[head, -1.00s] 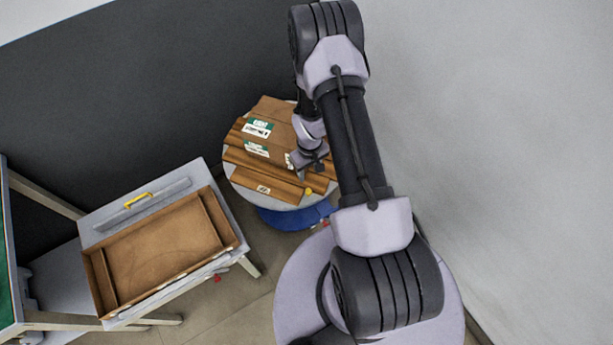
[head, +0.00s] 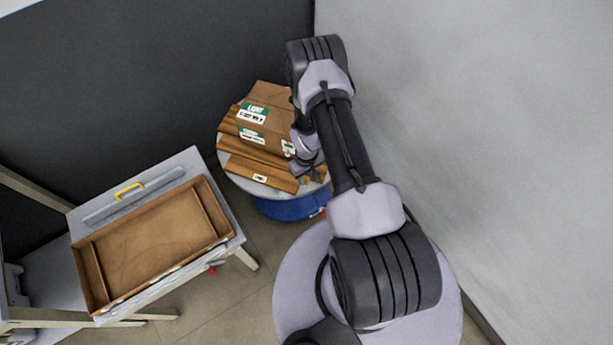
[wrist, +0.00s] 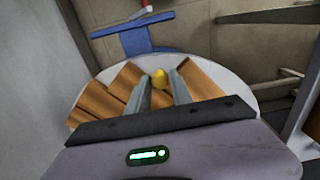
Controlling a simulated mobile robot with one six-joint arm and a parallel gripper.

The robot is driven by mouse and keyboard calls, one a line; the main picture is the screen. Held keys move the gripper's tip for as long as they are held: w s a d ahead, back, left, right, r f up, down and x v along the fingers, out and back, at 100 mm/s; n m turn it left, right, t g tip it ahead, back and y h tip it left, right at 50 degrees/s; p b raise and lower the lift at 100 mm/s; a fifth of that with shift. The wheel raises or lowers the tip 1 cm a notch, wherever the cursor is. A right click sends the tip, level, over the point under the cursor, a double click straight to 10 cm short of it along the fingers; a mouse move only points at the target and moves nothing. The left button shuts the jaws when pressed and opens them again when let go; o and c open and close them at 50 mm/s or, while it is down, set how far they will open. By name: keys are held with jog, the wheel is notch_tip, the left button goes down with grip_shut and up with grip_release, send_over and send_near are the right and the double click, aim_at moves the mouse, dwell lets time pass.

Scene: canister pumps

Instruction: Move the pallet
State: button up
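A stack of brown, wood-like, ridged pieces with white and green labels (head: 262,143) lies on a round pale table (head: 232,177) in the head view. It may be the pallet, but I cannot tell for sure. My gripper (head: 312,172) is at the right side of this stack, low over the table. In the wrist view my gripper (wrist: 160,82) has its two fingers apart, with brown pieces (wrist: 105,98) to both sides. The arm hides part of the stack's right side.
A shallow brown tray (head: 222,215) rests on a grey table (head: 190,164) at the left, beside a grey bar with a yellow handle (head: 129,190). A blue base (head: 288,208) is under the round table. Walls close in behind and right. Floor (head: 215,318) shows between the tables.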

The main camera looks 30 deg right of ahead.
grip_shut()
dwell(1.1)
